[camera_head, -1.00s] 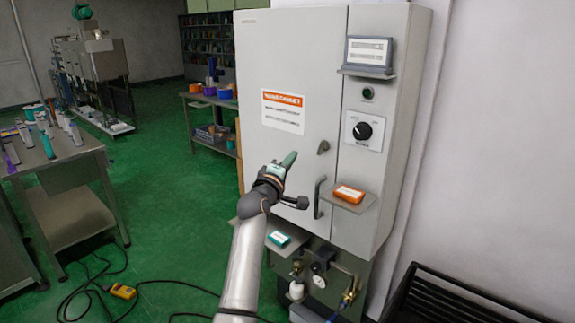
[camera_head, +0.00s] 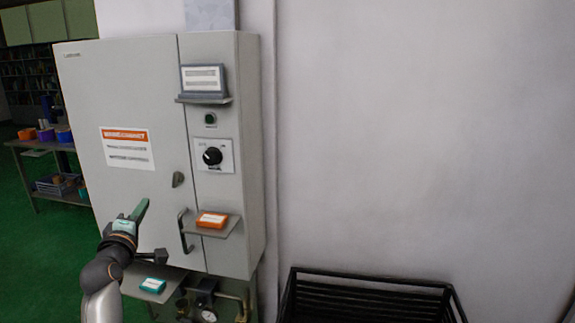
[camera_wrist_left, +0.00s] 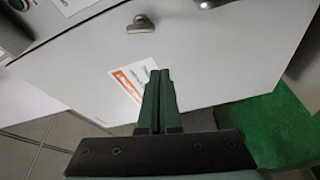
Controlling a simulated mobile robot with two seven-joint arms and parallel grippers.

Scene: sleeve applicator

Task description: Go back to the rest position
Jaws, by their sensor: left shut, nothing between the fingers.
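My left gripper (camera_head: 139,210) is in front of the lower door of a grey cabinet (camera_head: 85,90) in the head view. Its green fingers point up and are together with nothing between them. The left wrist view shows the closed fingers (camera_wrist_left: 157,85) in front of the cabinet door (camera_wrist_left: 220,60), with the orange-and-white label (camera_wrist_left: 128,82) beyond them. Whether the fingers touch the door cannot be told. My right gripper is not in view.
The cabinet has a latch (camera_head: 178,180), a door handle (camera_head: 183,230), a dial (camera_head: 212,156) and a small shelf with an orange box (camera_head: 212,219). A teal box (camera_head: 153,285) lies below. A black crate (camera_head: 370,284) stands right. Green floor (camera_head: 40,250) is open at left.

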